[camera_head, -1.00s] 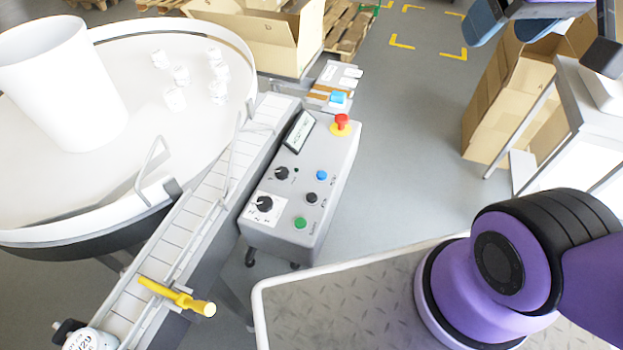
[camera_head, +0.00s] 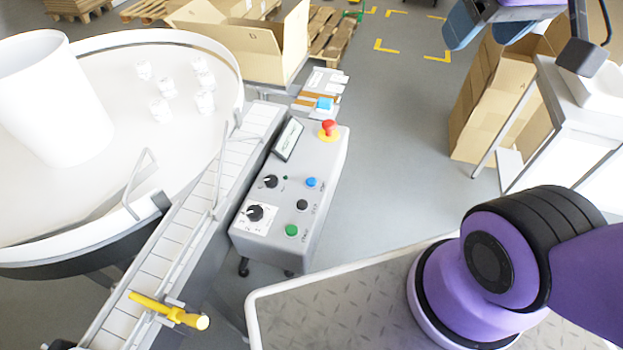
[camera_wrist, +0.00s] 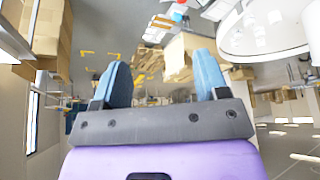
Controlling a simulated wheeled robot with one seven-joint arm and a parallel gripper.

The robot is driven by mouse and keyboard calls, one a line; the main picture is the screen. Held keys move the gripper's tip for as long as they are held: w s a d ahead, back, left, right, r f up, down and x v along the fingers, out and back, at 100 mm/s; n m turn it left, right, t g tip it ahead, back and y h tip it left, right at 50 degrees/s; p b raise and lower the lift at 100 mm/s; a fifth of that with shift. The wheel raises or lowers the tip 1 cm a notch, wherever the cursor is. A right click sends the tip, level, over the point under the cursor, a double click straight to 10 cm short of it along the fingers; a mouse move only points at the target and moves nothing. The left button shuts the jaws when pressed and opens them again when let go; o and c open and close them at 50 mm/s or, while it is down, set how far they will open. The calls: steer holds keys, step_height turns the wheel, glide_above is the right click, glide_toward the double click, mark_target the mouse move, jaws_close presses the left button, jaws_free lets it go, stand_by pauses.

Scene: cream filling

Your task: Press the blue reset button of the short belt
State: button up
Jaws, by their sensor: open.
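A grey control box (camera_head: 262,228) stands beside the slatted conveyor belt. Its top carries a blue button (camera_head: 312,182), a black one, a green one (camera_head: 291,230), two black knobs and a red emergency stop (camera_head: 328,128). A second, larger light-blue button (camera_head: 324,103) sits behind the emergency stop, beside a small unit with a brown surface (camera_head: 301,99). I cannot tell from labels which button belongs to the short belt. My gripper (camera_wrist: 160,62) is open and empty, with blue fingertips. In the head view it is partly seen at upper right, apart from both buttons.
A round white turntable (camera_head: 120,190) with several small white jars lies left of the slatted belt (camera_head: 190,235). A yellow-handled part (camera_head: 165,309) crosses the belt. Open cartons (camera_head: 250,45) stand behind, others at right (camera_head: 500,100). Grey floor right of the box is clear.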

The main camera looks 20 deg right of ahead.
jaws_close()
stand_by(1.5)
